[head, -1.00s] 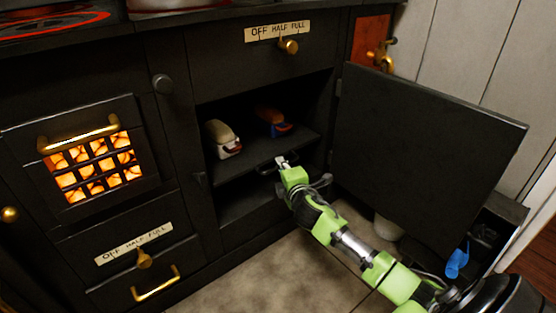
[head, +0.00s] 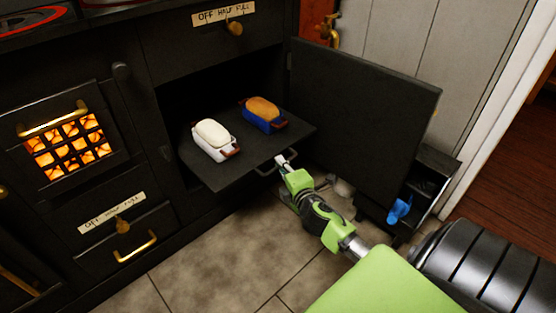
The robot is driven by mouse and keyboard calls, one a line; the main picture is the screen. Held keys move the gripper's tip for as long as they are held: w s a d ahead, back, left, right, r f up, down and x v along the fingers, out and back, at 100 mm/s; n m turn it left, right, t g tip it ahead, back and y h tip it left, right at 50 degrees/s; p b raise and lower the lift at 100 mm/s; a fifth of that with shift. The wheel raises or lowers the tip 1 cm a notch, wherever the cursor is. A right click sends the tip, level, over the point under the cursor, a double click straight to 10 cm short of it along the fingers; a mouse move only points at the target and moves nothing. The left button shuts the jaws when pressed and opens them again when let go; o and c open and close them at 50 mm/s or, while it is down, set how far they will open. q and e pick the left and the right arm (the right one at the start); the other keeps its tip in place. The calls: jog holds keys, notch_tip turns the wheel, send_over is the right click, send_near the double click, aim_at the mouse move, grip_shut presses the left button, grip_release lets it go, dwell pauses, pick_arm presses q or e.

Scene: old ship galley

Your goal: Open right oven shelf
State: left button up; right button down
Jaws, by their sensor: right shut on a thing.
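The right oven shelf (head: 232,172) is a flat dark tray that sticks out of the open right oven compartment. A small dark handle (head: 272,165) is on its front edge. My right gripper (head: 283,160) is shut on this handle at the shelf's front. On the shelf stand a white loaf dish (head: 219,152) with pale bread and a blue loaf dish (head: 262,121) with orange-brown bread. The oven door (head: 365,120) stands wide open to the right. My left gripper is not in view.
The stove front at left has a glowing grate (head: 68,148) and a brass-handled drawer (head: 140,240). A dark bin with a blue item (head: 399,210) stands right of the door. Tiled floor (head: 215,265) is clear in front.

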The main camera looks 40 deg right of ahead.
jog(key=shift+s+f, duration=0.1)
jog(key=shift+s, duration=0.15)
jog(key=c, duration=2.1)
grip_release()
jog(key=shift+c, duration=0.2)
jog(key=shift+s, duration=0.1)
jog(key=v, duration=1.1)
jog(key=shift+s+a, duration=0.15)
jog(key=shift+s, duration=0.2)
